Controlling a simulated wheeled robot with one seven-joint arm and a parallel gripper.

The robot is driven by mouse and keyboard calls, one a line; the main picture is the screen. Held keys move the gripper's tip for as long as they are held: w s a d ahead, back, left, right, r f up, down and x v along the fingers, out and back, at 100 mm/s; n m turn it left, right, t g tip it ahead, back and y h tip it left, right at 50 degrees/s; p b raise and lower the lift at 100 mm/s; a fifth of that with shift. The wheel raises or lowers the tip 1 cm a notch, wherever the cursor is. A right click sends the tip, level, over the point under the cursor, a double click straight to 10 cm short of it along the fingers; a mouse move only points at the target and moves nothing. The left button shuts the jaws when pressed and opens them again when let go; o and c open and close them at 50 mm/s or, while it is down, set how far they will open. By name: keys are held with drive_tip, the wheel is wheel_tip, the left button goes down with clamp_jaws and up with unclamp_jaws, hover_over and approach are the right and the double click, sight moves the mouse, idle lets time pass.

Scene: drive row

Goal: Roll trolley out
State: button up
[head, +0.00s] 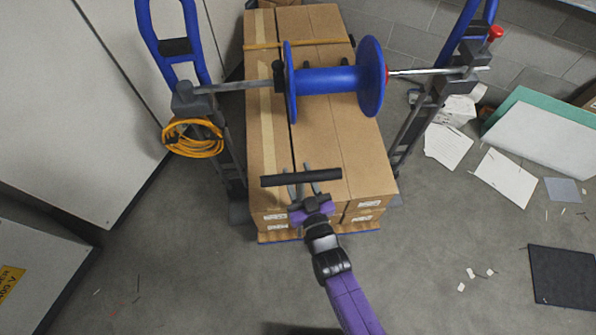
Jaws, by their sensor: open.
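The trolley (262,239) is a low wooden-edged deck with a blue rim, loaded with long cardboard boxes (358,160). A black crossbar handle (273,181) shows above the near end of the load. My purple arm comes in from the bottom, and my gripper (303,186) is open at the handle's middle. Its grey fingers overlap the bar in the picture; I cannot tell whether they touch it. The handle's post and the trolley's wheels are hidden.
A blue reel (330,82) on a metal rod spans the load between two blue upright stands (210,95), (440,75). An orange cable coil (192,138) hangs at left. Grey cabinets line the left. Papers (505,177) and a dark mat (563,277) lie right. Near floor is mostly clear.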

drive_tip(key=shift+w+a, duration=0.1)
drive_tip(key=shift+w, duration=0.1)
clamp_jaws()
idle(1.4)
